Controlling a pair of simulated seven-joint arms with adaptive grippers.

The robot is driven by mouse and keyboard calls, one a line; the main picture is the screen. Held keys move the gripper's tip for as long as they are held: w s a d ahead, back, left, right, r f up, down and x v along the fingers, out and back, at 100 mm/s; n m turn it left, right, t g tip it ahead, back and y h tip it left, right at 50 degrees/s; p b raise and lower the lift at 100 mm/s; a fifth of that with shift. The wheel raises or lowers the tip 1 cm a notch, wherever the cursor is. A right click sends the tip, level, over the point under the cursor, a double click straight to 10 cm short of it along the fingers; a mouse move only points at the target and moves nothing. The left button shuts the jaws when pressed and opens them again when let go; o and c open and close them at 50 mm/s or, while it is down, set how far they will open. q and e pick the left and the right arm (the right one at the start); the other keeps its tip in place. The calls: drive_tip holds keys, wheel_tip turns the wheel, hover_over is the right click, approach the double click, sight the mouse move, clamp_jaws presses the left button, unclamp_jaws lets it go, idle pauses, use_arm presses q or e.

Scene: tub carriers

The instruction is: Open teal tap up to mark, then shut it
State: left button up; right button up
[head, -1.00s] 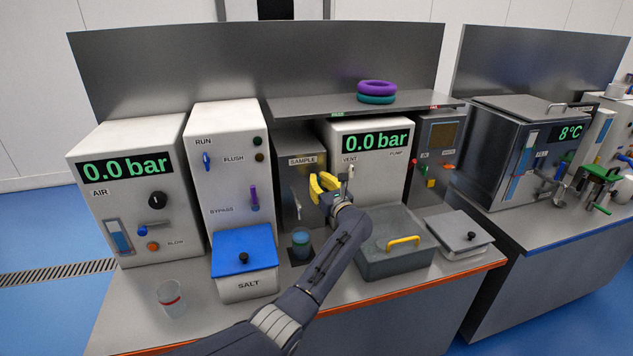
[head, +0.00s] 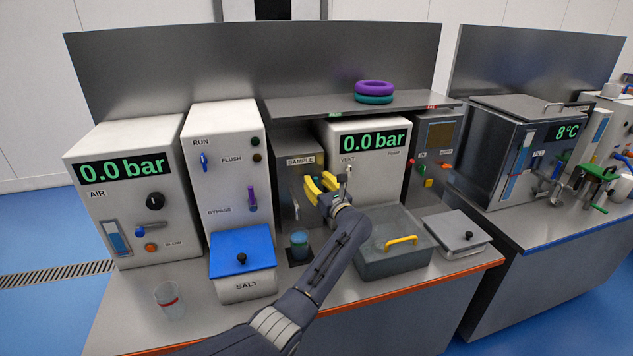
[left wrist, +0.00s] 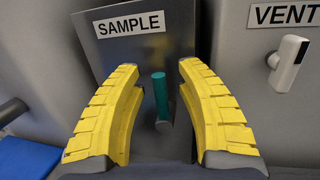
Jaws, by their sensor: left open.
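The teal tap (left wrist: 160,96) is an upright teal handle on the grey SAMPLE box (left wrist: 100,50), below its label in the left wrist view. My left gripper (left wrist: 159,68) is open, with one yellow finger on each side of the handle and a gap on both sides. In the head view the same gripper (head: 314,187) is in front of the SAMPLE box (head: 287,178) and largely hides the handle. A cup with blue-teal colour (head: 299,246) stands on a dark pad below the spout (head: 297,212). I cannot make out a mark on it. My right gripper is not in view.
The white VENT lever (left wrist: 288,62) is close on the right. A blue-lidded SALT tub (head: 243,251) stands left of the cup, and a grey tub with a yellow handle (head: 388,263) stands right. A clear cup with a red band (head: 169,301) is at the front left.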

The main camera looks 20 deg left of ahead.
use_arm(q)
drive_tip(key=v, duration=1.1)
drive_tip(key=shift+s+d, duration=0.2)
drive_tip(key=shift+s, duration=0.05)
drive_tip(key=shift+f, duration=0.1)
